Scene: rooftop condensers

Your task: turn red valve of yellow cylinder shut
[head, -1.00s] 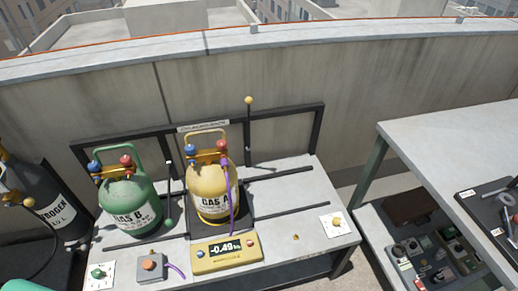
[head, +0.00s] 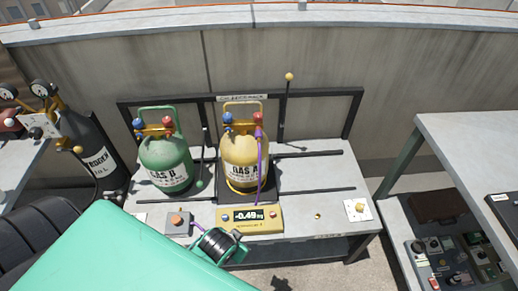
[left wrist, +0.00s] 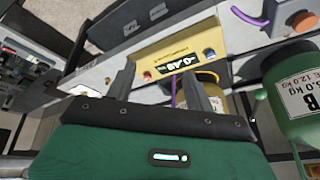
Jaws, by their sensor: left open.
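The yellow cylinder (head: 245,172), labelled GAS A, stands upright on a dark plate on the bench. Its red valve (head: 259,118) is on the top right and its blue valve (head: 228,118) on the top left. A purple hose (head: 260,160) hangs down below the red valve. In the left wrist view only a small part of the yellow cylinder (left wrist: 208,77) shows, behind a finger; its valves are not seen there. My left gripper (left wrist: 158,82) is open and empty, pointing over the bench near the scale display, apart from the red valve. My right gripper is out of view.
The green cylinder (head: 165,165), with similar red and blue valves, stands left of the yellow one. A yellow scale display (head: 250,220) reads -0.49 kg in front. A black rack (head: 330,93) and tall yellow-knobbed rod (head: 288,100) stand behind. A dark nitrogen cylinder (head: 95,150) is at left.

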